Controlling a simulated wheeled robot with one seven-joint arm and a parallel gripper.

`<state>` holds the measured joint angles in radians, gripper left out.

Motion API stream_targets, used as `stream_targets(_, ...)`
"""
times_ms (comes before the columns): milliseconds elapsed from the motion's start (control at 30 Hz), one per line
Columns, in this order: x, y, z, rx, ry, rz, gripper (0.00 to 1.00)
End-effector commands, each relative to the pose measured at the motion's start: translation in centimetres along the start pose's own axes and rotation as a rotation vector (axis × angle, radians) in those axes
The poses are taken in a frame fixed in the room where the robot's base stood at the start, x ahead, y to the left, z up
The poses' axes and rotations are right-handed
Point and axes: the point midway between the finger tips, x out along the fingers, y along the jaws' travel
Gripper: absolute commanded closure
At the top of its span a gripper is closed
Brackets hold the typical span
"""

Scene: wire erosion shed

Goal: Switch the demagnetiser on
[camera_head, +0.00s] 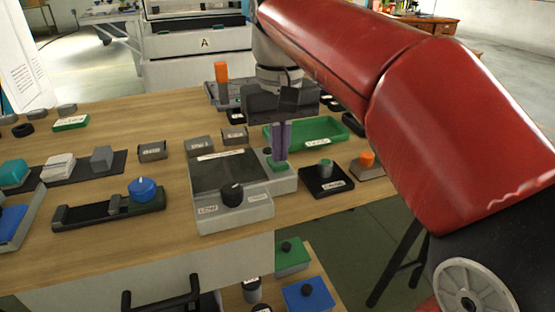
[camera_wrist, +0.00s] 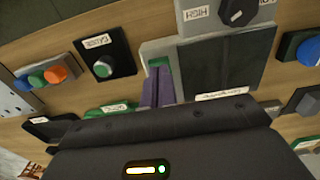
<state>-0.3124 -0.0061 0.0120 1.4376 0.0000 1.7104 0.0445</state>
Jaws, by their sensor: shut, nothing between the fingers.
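The demagnetiser appears to be the grey unit (camera_head: 262,212) with a black top plate (camera_head: 222,174), a black knob (camera_head: 232,194) and a strip label too small to read. In the wrist view its plate (camera_wrist: 228,62) and knob (camera_wrist: 237,12) show, with a HIGH label beside the knob. A green switch (camera_head: 279,167) sits on the unit's right-hand part; it is partly hidden by my fingers and shows as a green edge in the wrist view (camera_wrist: 158,62). My gripper (camera_head: 279,158) is shut and empty, its purple fingers pointing down at the switch. I cannot tell whether they touch it.
A black box with a green button (camera_head: 326,171) stands close right, beside a box with an orange button (camera_head: 367,159). A green tray (camera_head: 340,134) lies behind. An orange cylinder (camera_head: 221,71) stands farther back. A blue-knobbed fixture (camera_head: 143,188) is left, with bare wood between.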

Motion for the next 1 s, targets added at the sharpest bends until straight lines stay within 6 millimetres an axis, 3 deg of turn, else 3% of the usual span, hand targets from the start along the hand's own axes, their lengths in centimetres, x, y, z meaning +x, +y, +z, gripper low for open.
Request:
stream_targets(633, 1.0, 0.0, 0.0, 0.000, 0.001, 0.000, 1.00)
stream_targets(1000, -1.0, 0.0, 0.0, 0.000, 0.001, 0.000, 1.00)
